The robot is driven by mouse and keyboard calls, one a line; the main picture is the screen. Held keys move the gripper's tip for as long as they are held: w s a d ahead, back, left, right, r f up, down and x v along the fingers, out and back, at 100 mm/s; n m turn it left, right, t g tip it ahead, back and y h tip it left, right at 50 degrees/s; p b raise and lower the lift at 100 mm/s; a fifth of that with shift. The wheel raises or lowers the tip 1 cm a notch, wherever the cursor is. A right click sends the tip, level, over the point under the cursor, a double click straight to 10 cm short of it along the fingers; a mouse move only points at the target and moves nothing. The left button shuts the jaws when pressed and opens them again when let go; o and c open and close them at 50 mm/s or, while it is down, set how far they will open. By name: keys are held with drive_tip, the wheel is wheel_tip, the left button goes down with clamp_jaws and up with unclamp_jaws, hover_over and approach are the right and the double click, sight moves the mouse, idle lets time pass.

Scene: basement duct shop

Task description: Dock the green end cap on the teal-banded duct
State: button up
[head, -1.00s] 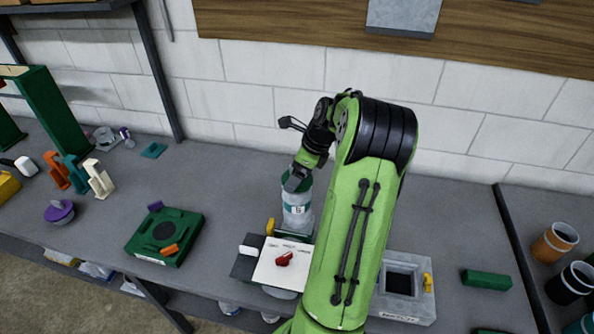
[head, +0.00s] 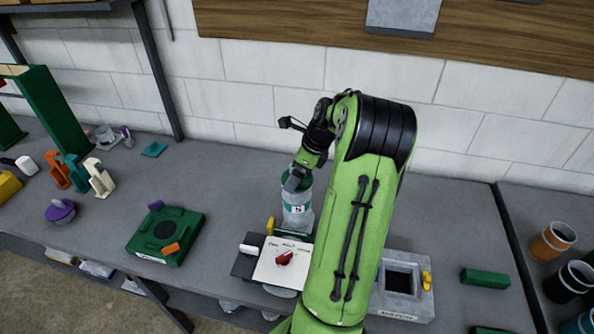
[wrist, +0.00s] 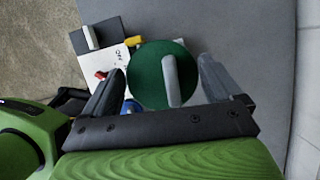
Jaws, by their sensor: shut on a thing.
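The clear-looking duct with a teal band (head: 297,212) and a number label stands upright on the bench, behind a white plate. The green end cap (head: 289,183) is at the duct's top end, partly hidden by my gripper (head: 297,180). In the wrist view the cap is a round green disc (wrist: 147,82) with a grey upright grip (wrist: 172,80).
A white plate with a red knob (head: 284,258) sits before the duct, with a yellow part (head: 270,226) beside it. A grey box with a square opening (head: 424,302) stands to the right. A green fixture (head: 184,222) is left.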

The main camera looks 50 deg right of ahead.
drive_tip(key=shift+p, duration=0.35)
drive_tip(key=shift+f+b, duration=0.35)
drive_tip(key=shift+f, duration=0.25)
drive_tip(key=o, duration=0.8)
drive_tip(key=shift+c, duration=0.2)
drive_tip(key=shift+r, duration=0.1)
drive_tip(key=v, duration=1.1)
drive_tip(key=shift+p, duration=0.3)
drive_tip(key=shift+w, duration=0.15)
